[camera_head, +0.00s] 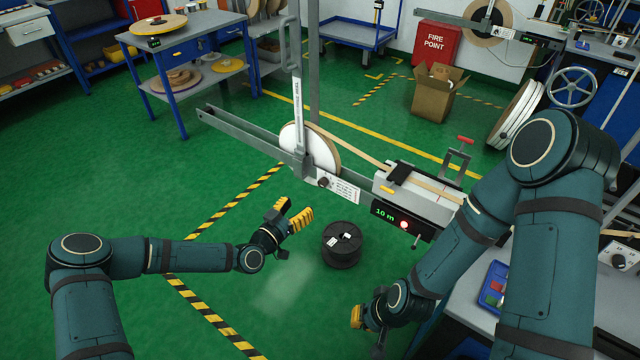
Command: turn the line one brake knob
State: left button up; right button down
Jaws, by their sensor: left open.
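A small dark knob (323,182) sits beside a white label on the grey payoff rail, just below the tape reel (318,150). I take it to be the line one brake knob; the label is too small to read. My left gripper (294,212) has its yellow-padded fingers apart and is empty. It appears below and left of the knob in the picture, with a visible gap between them. My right gripper (358,318) is low, near the bench's left edge, partly hidden behind its own wrist; its fingers do not show clearly.
Tape runs from the reel to a grey unit (430,192) whose display reads 10 m, with a red button. A black spool (342,245) stands below the rail. A blue parts tray (493,287) lies on the right bench.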

aim_at(320, 185)
pick_arm(q)
jog(key=b+x, duration=0.1)
jog(key=x, duration=1)
jog(key=shift+w+d+f+b, duration=0.1)
jog(key=shift+f+b, duration=0.05)
jog(key=shift+b, duration=0.15)
grip_shut()
